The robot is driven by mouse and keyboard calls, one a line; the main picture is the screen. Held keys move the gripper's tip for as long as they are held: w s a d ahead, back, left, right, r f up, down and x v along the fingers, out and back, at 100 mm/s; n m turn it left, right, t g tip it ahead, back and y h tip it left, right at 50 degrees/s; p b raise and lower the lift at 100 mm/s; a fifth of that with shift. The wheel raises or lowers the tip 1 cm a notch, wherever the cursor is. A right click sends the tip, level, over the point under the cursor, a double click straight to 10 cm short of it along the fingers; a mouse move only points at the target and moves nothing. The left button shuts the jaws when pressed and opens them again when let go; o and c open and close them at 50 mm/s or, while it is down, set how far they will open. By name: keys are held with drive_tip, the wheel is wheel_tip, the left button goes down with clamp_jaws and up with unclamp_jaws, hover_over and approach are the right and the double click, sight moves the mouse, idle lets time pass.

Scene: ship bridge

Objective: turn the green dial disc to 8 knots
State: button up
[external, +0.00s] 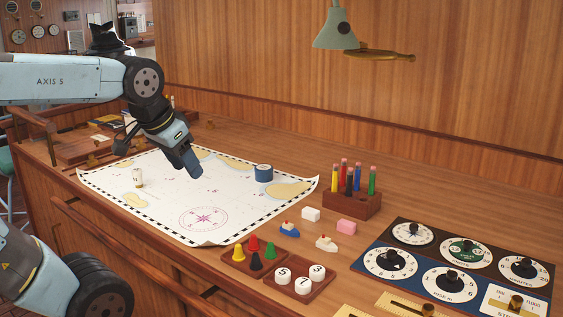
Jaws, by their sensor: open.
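The green dial disc (456,245) sits in the middle of the back row of a dial panel (436,265) at the right end of the desk. It has a black knob on it and a white scale ring around it. The scale is too small to read. My gripper (191,171) hangs over the white chart at the left, pointing down, far from the dial panel and touching nothing that I can see. It is open, with nothing visible in it. The gap between its fingers is hidden from this side.
A pencil block (352,204), erasers, toy boats, a tray of coloured pawns (254,256) and a tray of numbered discs (299,284) stand between chart and panel. A blue tape roll (263,173) lies on the chart. A lamp (336,28) hangs above.

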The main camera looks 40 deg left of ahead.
drive_tip(key=w+d+r+m, duration=0.3)
drive_tip(key=w+d, duration=0.3)
drive_tip(key=w, duration=0.4)
drive_tip(key=m+g+h, duration=0.4)
drive_tip(key=m+g, duration=0.1)
drive_tip(key=m, duration=0.7)
hover_over(467, 241)
drive_tip(key=s+a, duration=0.1)
drive_tip(key=a, duration=0.5)
wheel_tip(467, 241, down, 10)
drive_tip(key=shift+h, duration=0.3)
drive_tip(key=x, duration=1.3)
drive_tip(key=shift+w+f, duration=0.1)
drive_tip(key=shift+w, duration=0.1)
drive_tip(key=shift+c, duration=0.5)
clamp_jaws()
